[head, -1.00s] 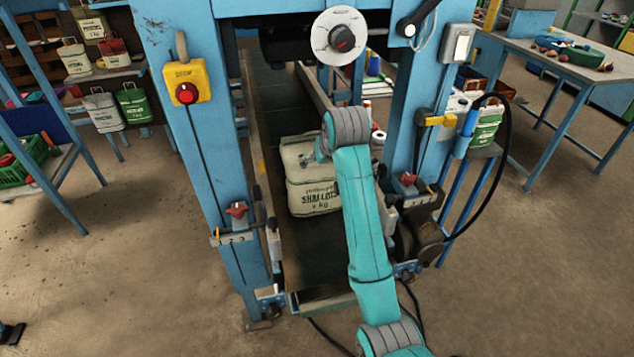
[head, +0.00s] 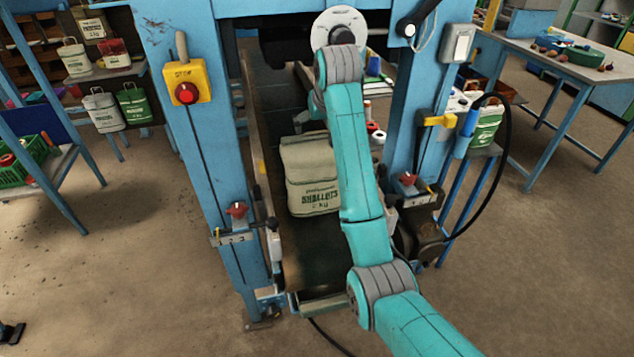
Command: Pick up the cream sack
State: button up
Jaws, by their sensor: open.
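The cream sack (head: 312,183), with dark green "SHALLOTS" lettering, stands on the dark conveyor belt (head: 318,258) inside the blue frame. My teal arm crosses in front of its right side and hides that edge. My gripper (head: 303,120) shows only in part, just above and behind the sack's top, left of my arm's grey joint. It is open and holds nothing that I can see; its fingertips are mostly hidden, so I cannot tell whether they touch the sack.
Blue posts (head: 215,160) flank the belt, with a yellow switch box (head: 186,84) on the left one and a hanging cable on the right. Other sacks (head: 134,103) sit on racks at left. A table (head: 568,62) stands at right.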

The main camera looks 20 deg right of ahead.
aim_at(317, 132)
jog(key=x, duration=0.5)
jog(key=shift+s+f, duration=0.15)
jog(key=c, duration=1.5)
jog(key=shift+c, duration=0.9)
jog(key=shift+r, duration=0.35)
